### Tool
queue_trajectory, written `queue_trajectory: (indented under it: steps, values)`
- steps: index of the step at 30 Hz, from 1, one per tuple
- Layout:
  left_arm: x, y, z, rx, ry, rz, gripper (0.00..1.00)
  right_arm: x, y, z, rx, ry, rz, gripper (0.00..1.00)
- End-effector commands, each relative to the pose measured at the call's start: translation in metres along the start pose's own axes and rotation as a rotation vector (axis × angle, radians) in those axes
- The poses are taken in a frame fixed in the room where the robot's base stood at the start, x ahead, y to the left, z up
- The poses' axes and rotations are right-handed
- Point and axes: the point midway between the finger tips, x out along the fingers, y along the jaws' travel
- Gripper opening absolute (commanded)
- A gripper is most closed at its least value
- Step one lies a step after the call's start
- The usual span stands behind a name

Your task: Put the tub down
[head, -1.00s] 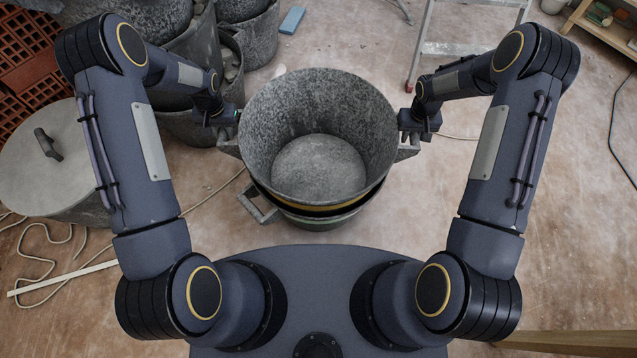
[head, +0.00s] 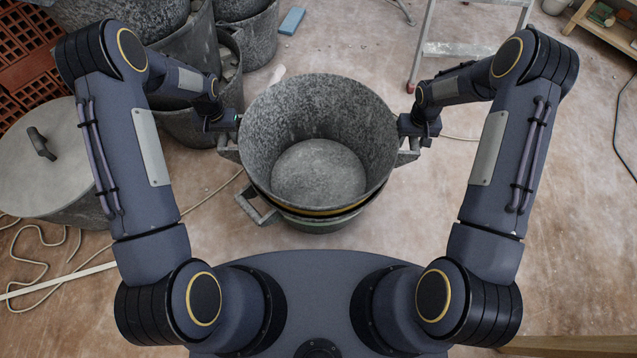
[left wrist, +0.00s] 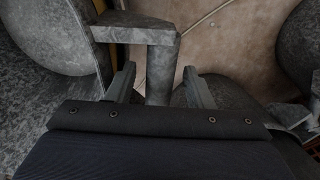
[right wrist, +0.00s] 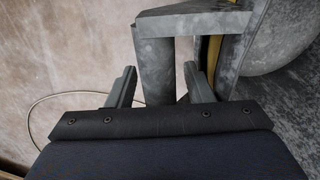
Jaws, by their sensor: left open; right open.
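The grey speckled tub (head: 320,108) is upright and looks empty. It sits nested in a second tub (head: 322,226), which shows below it with a yellow band between them. My left gripper (head: 230,124) is at the tub's left handle; in the left wrist view the open fingers (left wrist: 160,84) stand either side of the handle bar (left wrist: 162,66). My right gripper (head: 418,132) is at the right handle; in the right wrist view its open fingers (right wrist: 160,86) straddle that bar (right wrist: 154,66). Contact with the bars cannot be told.
Several rubble buckets (head: 250,45) stand behind on the left. A lidded bin (head: 45,185) and red bricks (head: 22,70) are at far left. A ladder (head: 420,60) stands behind on the right. Cable lies on the left floor. The right floor (head: 570,230) is mostly clear.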

Motion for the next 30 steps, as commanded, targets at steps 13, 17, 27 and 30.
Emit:
queue_trajectory:
  steps: [13,17,27,30]
  values:
    - [-0.082,0.000,-0.001,0.000,0.005,0.000,0.47,0.000,0.000,0.000,0.000,0.000,0.000,0.47]
    - [-0.103,0.000,-0.001,0.001,0.004,0.000,0.47,0.000,0.000,0.000,0.000,0.000,0.000,0.47]
    - [-0.118,0.000,0.000,0.000,0.000,0.000,0.47,-0.019,0.000,-0.001,0.000,0.004,0.000,0.47]
    - [-0.118,0.000,0.000,0.000,0.000,0.000,0.47,-0.040,0.000,-0.002,-0.001,0.006,0.001,0.47]
